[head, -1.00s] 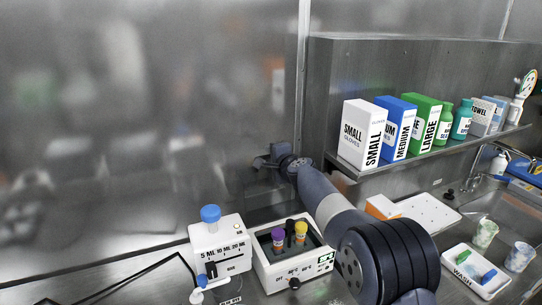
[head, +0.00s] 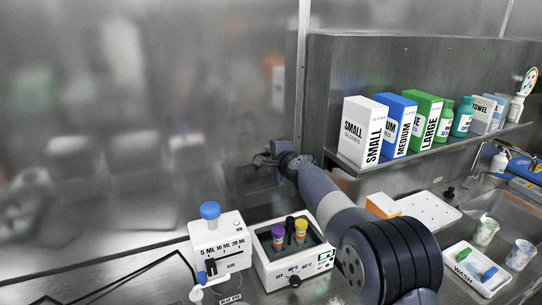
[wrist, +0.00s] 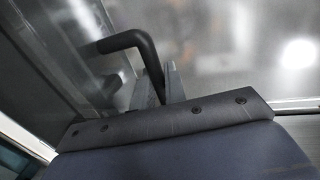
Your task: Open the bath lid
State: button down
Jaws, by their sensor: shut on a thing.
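The bath is a white box (head: 258,262) with a dark well, holding a purple-capped tube (head: 278,232) and a yellow-capped tube (head: 301,226). A dark see-through panel (head: 250,190), which looks like its lid, stands up behind it, faint against the steel wall. My gripper (head: 270,158) is small and dark at the far end of my arm, above and behind the bath. In the wrist view my gripper (wrist: 158,85) is shut on a black bent handle (wrist: 125,42); the exact grip point is hard to see.
A white dispenser with a blue knob (head: 210,212) stands left of the bath. A shelf (head: 440,150) with glove boxes (head: 362,130) lies to the right. A wash tray (head: 475,268) and cups stand at the sink. The steel wall is close behind my gripper.

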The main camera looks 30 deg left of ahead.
jog(key=shift+s+d+f+t+y+b, duration=0.1)
jog(key=shift+s+d+t+y+b, duration=0.35)
jog(key=shift+b, duration=2.2)
jog(key=shift+s+d+f+t+y+b, duration=0.15)
jog(key=shift+s+d+b, duration=0.45)
jog(key=shift+b, duration=2.05)
jog(key=shift+s+d+r+b, duration=0.15)
jog(key=shift+d+r+b, duration=0.3)
jog(key=shift+b, duration=0.5)
jog(key=c, duration=1.6)
grip_release()
jog(key=shift+o, duration=0.2)
jog(key=shift+d, duration=0.1)
jog(key=shift+s+d+b, duration=0.2)
jog(key=shift+b, duration=0.1)
jog(key=b+v, duration=0.4)
jog(key=v, duration=0.6)
jog(key=shift+b, duration=0.35)
